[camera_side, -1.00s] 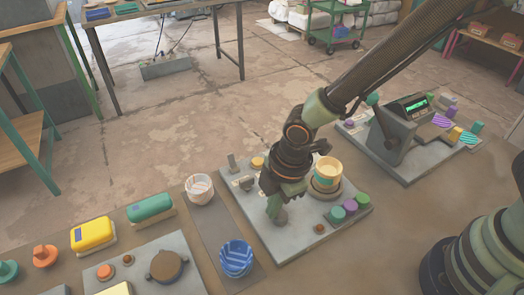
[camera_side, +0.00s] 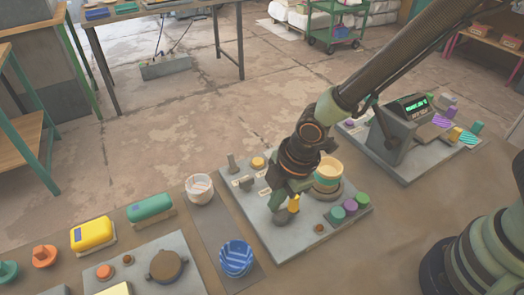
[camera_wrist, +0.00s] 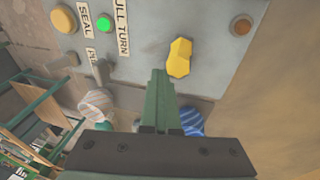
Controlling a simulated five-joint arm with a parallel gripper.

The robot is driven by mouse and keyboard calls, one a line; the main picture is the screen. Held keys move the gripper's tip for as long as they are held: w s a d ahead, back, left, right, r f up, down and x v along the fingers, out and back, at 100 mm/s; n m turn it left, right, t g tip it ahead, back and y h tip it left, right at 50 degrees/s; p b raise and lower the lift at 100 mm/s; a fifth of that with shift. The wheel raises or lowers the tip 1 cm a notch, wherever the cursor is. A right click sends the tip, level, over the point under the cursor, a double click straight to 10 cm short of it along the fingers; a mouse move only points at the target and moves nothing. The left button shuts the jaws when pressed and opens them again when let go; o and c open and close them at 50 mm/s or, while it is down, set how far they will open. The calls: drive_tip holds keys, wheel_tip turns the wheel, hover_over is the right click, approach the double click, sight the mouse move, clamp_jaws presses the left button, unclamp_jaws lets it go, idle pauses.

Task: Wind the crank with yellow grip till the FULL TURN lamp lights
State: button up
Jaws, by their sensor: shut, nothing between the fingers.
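The crank's yellow grip (camera_side: 294,203) stands on the grey plate just right of my gripper (camera_side: 277,206) in the side view. In the wrist view the yellow grip (camera_wrist: 179,58) lies just beyond and right of my gripper's fingertips (camera_wrist: 160,75), apart from them in the picture. My gripper is shut and empty. A small round lamp (camera_wrist: 103,22) beside the FULL TURN label (camera_wrist: 121,25) shows bright green. The crank's arm under the grip cannot be made out.
An orange-yellow button (camera_wrist: 64,19) sits by the SEAL label. Cream and teal rings (camera_side: 328,170), green and purple knobs (camera_side: 350,206) stand on the same plate. A blue bowl (camera_side: 236,258) and a white cup (camera_side: 199,188) stand left of it. A display stand (camera_side: 392,130) is at right.

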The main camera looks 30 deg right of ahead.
sight(303, 226)
drive_tip(key=o, duration=0.5)
drive_tip(key=s+d, duration=0.1)
drive_tip(key=s+d+g+h, duration=0.1)
drive_tip(key=s, duration=0.1)
drive_tip(key=s+d+g, duration=0.1)
drive_tip(key=s, duration=0.1)
drive_tip(key=shift+d+h, duration=0.35)
drive_tip(key=shift+h, duration=0.05)
drive_tip(key=shift+o, duration=0.2)
wheel_tip(303, 226, up, 2)
drive_tip(key=shift+a+r, duration=0.1)
drive_tip(key=shift+w+r, duration=0.1)
drive_tip(key=shift+r, duration=1.85)
drive_tip(key=d+r+m+t, duration=0.2)
drive_tip(key=d+r+m, duration=0.5)
drive_tip(key=d+m, duration=0.2)
drive_tip(key=w+d+r+m+t, duration=0.1)
drive_tip(key=d+r+m+t, duration=0.2)
drive_tip(key=d+r+m, duration=0.4)
drive_tip(key=d+m, duration=0.2)
drive_tip(key=d, duration=0.2)
drive_tip(key=shift+w+r, duration=0.15)
drive_tip(key=shift+r, duration=0.1)
